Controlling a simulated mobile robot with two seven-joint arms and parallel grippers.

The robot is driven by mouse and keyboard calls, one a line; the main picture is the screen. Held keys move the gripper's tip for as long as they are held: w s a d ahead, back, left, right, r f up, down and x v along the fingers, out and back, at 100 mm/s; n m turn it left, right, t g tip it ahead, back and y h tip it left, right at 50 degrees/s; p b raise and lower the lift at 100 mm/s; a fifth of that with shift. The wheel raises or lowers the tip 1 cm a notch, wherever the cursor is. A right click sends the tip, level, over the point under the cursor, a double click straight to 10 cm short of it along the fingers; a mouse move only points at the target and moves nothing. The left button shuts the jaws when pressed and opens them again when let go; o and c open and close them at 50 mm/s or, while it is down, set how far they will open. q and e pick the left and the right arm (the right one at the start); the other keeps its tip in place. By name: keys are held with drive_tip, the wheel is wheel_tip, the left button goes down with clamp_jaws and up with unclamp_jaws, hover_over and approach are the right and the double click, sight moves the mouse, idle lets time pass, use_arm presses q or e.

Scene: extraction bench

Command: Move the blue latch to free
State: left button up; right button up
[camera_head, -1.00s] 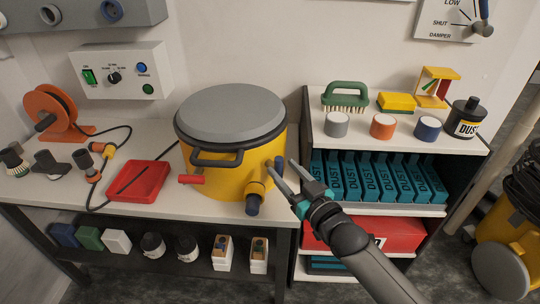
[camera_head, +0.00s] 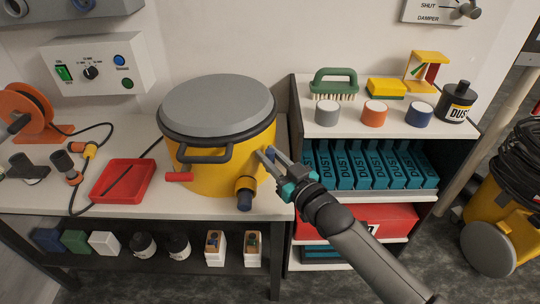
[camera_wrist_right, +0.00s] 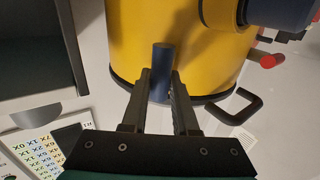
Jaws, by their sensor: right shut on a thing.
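The blue latch (camera_wrist_right: 163,57) is a short dark blue bar on the side of the yellow drum (camera_head: 200,176). In the head view it is mostly hidden by my fingers. My right gripper (camera_head: 267,154) reaches in from the lower right, at the drum's right side. In the right wrist view its two fingers (camera_wrist_right: 160,84) are on either side of the latch and shut on it. My left gripper is not in view.
The drum has a grey lid (camera_head: 217,104), a dark front handle (camera_head: 205,154), a red lever (camera_head: 179,177) and a lower outlet with a dark blue end (camera_head: 245,199). A red tray (camera_head: 108,193) lies to its left. A shelf unit (camera_head: 340,129) stands close on the right.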

clamp_jaws()
